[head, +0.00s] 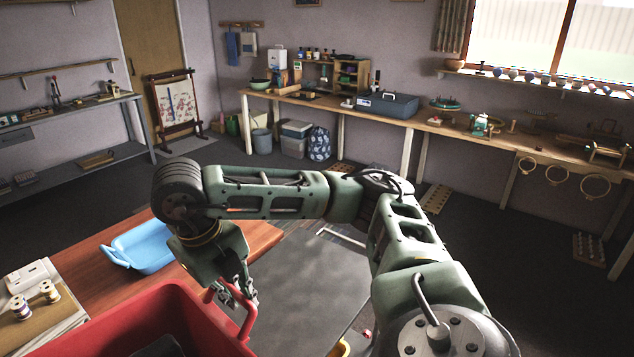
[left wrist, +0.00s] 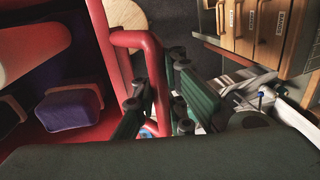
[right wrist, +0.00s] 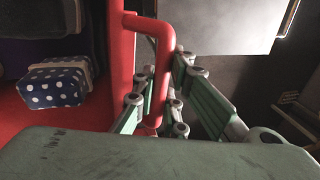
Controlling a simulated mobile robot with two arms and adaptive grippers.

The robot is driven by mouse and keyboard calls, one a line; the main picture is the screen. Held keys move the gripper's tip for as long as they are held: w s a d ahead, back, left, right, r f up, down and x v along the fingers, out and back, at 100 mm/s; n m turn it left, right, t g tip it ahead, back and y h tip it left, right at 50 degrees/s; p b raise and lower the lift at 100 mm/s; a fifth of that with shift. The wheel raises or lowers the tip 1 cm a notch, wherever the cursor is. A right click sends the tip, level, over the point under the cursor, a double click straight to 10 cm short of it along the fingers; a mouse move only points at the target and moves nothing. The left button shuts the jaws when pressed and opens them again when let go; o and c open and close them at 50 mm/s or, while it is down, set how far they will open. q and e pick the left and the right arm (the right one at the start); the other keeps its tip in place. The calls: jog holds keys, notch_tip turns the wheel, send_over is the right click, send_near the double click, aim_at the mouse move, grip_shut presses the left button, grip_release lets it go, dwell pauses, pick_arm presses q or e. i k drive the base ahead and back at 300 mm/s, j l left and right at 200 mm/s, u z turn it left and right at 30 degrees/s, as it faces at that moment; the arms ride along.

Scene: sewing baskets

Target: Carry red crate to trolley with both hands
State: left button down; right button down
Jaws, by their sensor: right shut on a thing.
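The red crate (head: 150,318) is at the lower left of the head view, beside the wooden table. My right gripper (head: 238,290) is shut on its red handle (right wrist: 160,60), which runs between the fingers in the right wrist view (right wrist: 158,105). In the left wrist view, my left gripper (left wrist: 160,105) has its fingers on either side of the other red handle (left wrist: 140,40); their grip is unclear. Inside the crate are a purple box (left wrist: 70,107) and a blue polka-dot box (right wrist: 52,85). A flat grey surface (head: 305,285) lies right of the crate; I cannot tell whether it is the trolley.
A blue tray (head: 150,245) lies on the wooden table (head: 85,270), with thread spools (head: 48,291) at left. A long workbench (head: 450,128) lines the back wall. Drawers (left wrist: 270,25) stand near my left gripper. Dark floor shows beyond the grey surface.

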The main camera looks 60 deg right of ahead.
aim_at(310, 295)
jog(key=l+z, duration=0.15)
jog(key=l, duration=0.25)
jog(key=i+l+z, duration=0.1)
jog(key=l, duration=0.25)
jog(key=i+l+z, duration=0.15)
jog(key=l, duration=0.25)
jog(key=l+z, duration=0.15)
jog(key=l, duration=0.2)
jog(key=i+l+z, duration=0.1)
jog(key=l, duration=0.25)
jog(key=i+l, duration=0.05)
